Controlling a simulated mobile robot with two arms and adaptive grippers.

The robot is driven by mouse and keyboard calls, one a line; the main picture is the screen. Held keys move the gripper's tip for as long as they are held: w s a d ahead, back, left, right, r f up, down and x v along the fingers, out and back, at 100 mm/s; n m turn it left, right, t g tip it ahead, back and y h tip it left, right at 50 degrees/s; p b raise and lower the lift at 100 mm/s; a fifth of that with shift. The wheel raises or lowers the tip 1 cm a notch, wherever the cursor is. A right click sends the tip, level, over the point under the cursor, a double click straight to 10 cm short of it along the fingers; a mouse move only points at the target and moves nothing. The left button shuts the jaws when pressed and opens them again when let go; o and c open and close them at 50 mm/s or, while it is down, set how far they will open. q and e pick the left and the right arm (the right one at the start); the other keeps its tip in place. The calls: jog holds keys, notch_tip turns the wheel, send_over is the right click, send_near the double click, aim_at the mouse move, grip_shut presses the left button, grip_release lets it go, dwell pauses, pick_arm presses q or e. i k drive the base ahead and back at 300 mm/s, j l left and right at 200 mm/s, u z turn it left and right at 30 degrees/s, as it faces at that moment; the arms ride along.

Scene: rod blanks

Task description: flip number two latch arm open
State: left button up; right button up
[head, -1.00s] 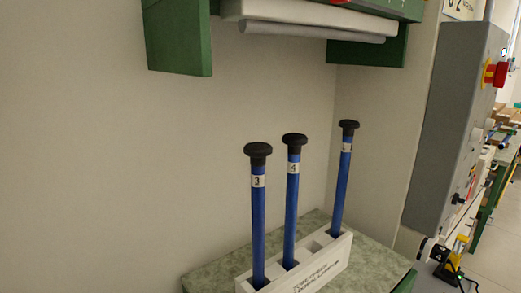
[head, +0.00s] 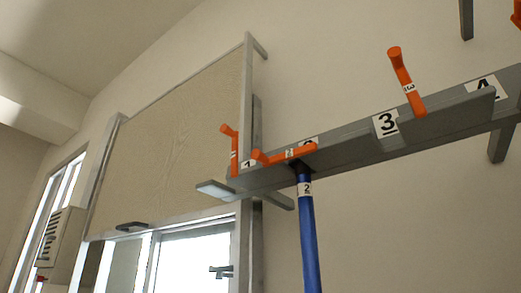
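The number two latch arm (head: 285,154) is an orange lever lying almost flat along the front of a grey rail, in front of the partly hidden 2 plate. A blue rod (head: 308,235) with a 2 label hangs below it, its black top at the rail. The orange number one latch arm (head: 233,150) stands upright at the rail's left end. The orange number three latch arm (head: 405,80) stands up, tilted, beside the 3 plate. Neither of my grippers is in view.
The grey rail (head: 400,138) runs up to the right, with a 4 plate (head: 487,88) near the right edge. A beige panel (head: 170,130) stands behind at left, above a bright window or door (head: 195,262). Open space lies below the rail around the rod.

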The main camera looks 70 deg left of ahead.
aim_at(256, 155)
jog(key=k+u, duration=0.1)
jog(key=u, duration=0.3)
jog(key=k+u, duration=0.15)
jog(key=u, duration=0.25)
jog(key=k+u, duration=0.1)
jog(key=u, duration=0.3)
